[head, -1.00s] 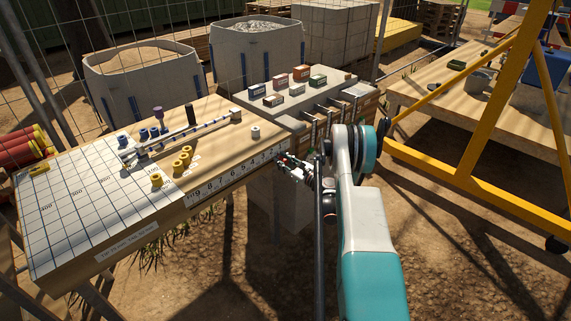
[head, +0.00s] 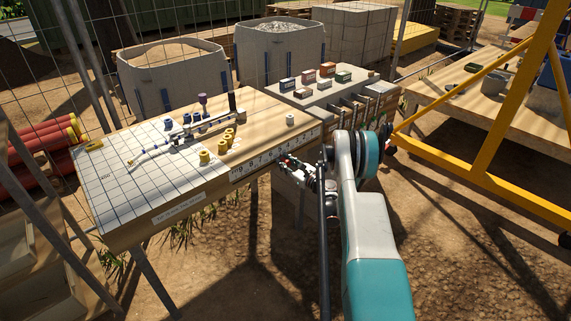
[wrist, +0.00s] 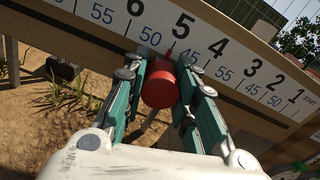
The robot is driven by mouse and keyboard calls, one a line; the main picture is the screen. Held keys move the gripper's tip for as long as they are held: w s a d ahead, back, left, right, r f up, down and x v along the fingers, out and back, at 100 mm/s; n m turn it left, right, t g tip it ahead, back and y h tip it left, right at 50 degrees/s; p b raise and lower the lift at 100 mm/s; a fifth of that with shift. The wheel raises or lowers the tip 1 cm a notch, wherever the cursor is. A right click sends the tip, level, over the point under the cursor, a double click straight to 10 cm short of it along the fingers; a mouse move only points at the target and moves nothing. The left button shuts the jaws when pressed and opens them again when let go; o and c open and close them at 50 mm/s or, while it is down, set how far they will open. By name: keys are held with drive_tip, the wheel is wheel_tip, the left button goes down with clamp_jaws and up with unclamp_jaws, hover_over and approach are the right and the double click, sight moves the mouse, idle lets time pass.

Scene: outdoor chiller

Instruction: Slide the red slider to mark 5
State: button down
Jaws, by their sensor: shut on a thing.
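The red slider (wrist: 160,88) is a round red knob in the middle of the wrist view, with the scale strip (wrist: 88,22) behind it. Its thin red pointer rises to just below the black 5, between the blue 50 and 45. My gripper (wrist: 160,84) is closed around the knob, one teal finger on each side. In the head view, my gripper (head: 290,164) is at the front edge of the workbench, in front of the numbered scale (head: 262,162). The slider is too small to make out clearly there.
The workbench top (head: 262,112) holds yellow cylinders (head: 204,157), a white cylinder (head: 290,119) and a rail with blue parts. A drawer unit (head: 352,108) stands behind right. A yellow frame (head: 497,125) stands to the right. Open dirt ground lies below.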

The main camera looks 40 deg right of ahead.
drive_tip(key=c, duration=1.2)
unclamp_jaws()
drive_tip(key=shift+c, duration=0.2)
drive_tip(key=s, duration=0.7)
drive_tip(key=shift+s+d, duration=0.25)
drive_tip(key=shift+d, duration=0.05)
drive_tip(key=shift+r, duration=0.1)
